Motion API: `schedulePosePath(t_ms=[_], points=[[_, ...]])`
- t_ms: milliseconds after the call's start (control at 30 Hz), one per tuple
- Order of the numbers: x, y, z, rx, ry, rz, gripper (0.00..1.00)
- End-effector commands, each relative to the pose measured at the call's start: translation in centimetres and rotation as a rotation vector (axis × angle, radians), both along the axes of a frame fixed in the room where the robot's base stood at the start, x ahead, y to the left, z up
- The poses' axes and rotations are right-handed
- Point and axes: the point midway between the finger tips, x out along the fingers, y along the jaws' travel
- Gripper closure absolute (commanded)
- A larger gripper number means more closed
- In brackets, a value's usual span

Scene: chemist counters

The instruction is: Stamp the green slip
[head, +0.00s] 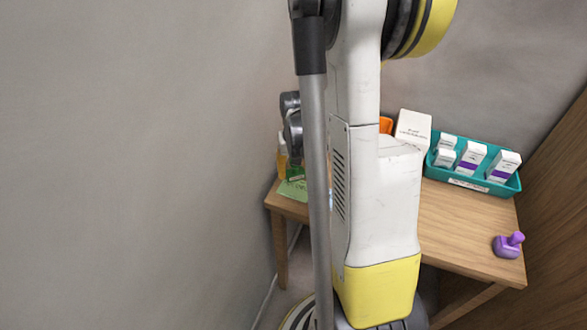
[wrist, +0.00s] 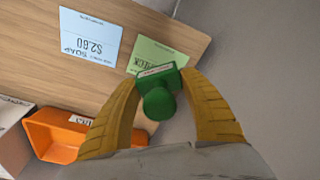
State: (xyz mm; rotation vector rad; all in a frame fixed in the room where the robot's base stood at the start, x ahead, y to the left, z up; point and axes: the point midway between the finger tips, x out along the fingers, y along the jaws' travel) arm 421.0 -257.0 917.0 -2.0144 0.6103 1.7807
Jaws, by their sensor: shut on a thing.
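The green slip (wrist: 160,52) lies flat near the table's edge, with dark print on it. In the head view the slip (head: 293,190) shows at the table's left end, partly behind my arm. My gripper (wrist: 160,80) is shut on a green stamp (wrist: 158,102) with a round knob. The stamp overlaps the slip's near edge in the wrist view. In the head view the stamp (head: 295,173) appears at or just above the slip; I cannot tell whether they touch. The stamp's underside is hidden.
A blue price slip (wrist: 88,38) lies beside the green one. An orange bin (wrist: 70,130) and a white box (wrist: 12,130) stand nearby. A teal tray (head: 468,183) of small boxes is at the back; a purple stamp (head: 508,244) stands at the right. The wooden table's (head: 455,225) front is clear.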

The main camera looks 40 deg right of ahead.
Motion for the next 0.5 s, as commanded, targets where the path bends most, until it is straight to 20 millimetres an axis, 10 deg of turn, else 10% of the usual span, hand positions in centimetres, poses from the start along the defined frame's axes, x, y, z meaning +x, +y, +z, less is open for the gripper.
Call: schedulePosePath(t_ms=[500], points=[[0.0, 0.0, -3.7, 0.0, 0.0, -0.002, 0.69]])
